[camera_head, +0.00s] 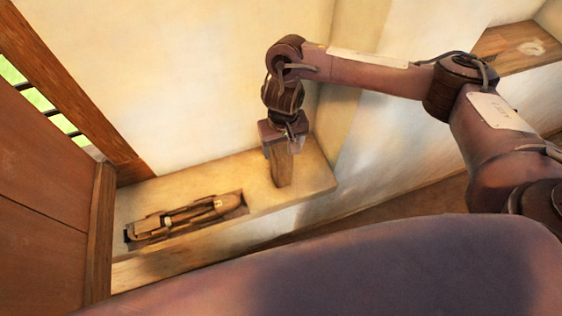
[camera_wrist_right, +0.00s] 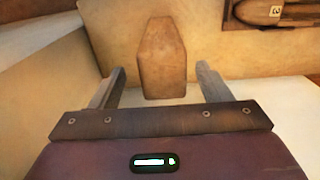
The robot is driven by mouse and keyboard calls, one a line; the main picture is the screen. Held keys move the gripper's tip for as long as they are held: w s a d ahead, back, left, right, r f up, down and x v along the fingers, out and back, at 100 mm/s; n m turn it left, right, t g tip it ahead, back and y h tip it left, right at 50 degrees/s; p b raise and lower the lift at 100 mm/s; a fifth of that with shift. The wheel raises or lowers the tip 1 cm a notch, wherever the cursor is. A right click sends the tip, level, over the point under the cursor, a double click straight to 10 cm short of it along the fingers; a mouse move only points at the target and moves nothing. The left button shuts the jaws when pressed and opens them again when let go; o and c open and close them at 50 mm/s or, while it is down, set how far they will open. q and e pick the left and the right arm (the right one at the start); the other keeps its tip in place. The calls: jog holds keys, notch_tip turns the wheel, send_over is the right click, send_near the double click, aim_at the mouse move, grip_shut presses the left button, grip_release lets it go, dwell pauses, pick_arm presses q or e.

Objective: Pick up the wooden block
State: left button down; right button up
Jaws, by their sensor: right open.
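The wooden block (camera_head: 282,168) stands upright on a pale ledge below my right gripper (camera_head: 284,146). In the right wrist view the block (camera_wrist_right: 163,60) is a brown piece with a tapered top end, seen between the two fingers. My right gripper (camera_wrist_right: 160,88) is open, with a finger on each side of the block and visible gaps between them. The fingers do not appear to touch it. My left gripper is not in view.
A wooden shuttle (camera_head: 180,217) lies in a dark recess in the ledge (camera_head: 240,170), left of the block; its end shows in the right wrist view (camera_wrist_right: 262,12). A pale wall stands behind. A wooden post (camera_head: 100,225) borders the ledge at left.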

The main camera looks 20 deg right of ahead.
aim_at(282, 165)
notch_tip(282, 165, down, 3)
jog(key=shift+s+a+b, duration=0.1)
jog(key=shift+a+b, duration=0.05)
jog(key=shift+b, duration=0.2)
jog(key=shift+w+f, duration=0.2)
jog(key=shift+f, duration=0.9)
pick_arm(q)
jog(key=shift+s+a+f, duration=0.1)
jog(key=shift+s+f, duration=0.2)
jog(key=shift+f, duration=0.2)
pick_arm(e)
grip_shut()
